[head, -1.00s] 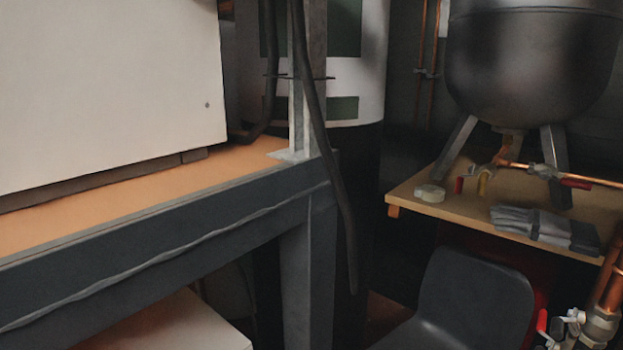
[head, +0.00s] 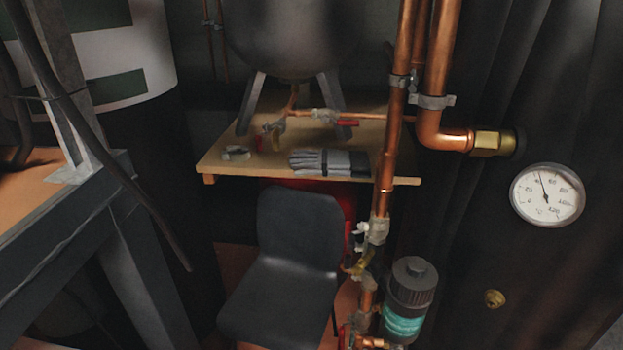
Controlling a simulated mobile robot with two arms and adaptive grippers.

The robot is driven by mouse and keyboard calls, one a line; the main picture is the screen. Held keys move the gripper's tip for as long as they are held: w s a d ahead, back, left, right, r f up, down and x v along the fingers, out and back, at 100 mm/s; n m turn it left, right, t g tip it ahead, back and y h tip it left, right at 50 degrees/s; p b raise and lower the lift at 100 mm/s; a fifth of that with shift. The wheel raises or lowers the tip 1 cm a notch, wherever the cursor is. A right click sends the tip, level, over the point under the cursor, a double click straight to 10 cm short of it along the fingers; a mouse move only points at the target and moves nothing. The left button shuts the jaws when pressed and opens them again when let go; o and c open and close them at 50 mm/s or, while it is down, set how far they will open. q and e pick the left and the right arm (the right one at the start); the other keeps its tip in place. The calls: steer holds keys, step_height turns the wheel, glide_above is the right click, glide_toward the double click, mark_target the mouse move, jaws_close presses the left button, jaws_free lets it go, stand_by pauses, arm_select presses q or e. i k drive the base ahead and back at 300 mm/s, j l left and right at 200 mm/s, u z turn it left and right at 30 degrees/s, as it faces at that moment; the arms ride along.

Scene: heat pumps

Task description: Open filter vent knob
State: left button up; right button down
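A filter (head: 404,300) with a dark ribbed body and a teal label stands at the lower middle right, beside the copper pipes. A dark cap (head: 415,267) sits on its top; it looks like the vent knob. I cannot tell from here whether it is open. A valve with a pale handle (head: 362,232) sits on the pipe just above and left of the filter. Neither of my grippers is in the head view.
A black chair (head: 287,262) stands left of the filter. Behind it a wooden shelf (head: 225,165) holds gloves (head: 330,162) and a dark tank (head: 290,40). Vertical copper pipes (head: 393,130) rise above the filter. A dial gauge (head: 547,195) is at right. A metal-framed bench (head: 60,235) is at left.

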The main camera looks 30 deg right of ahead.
mark_target(356, 271)
steer(key=l+z, duration=0.1)
steer(key=z, duration=1.15)
steer(key=k+l, duration=0.05)
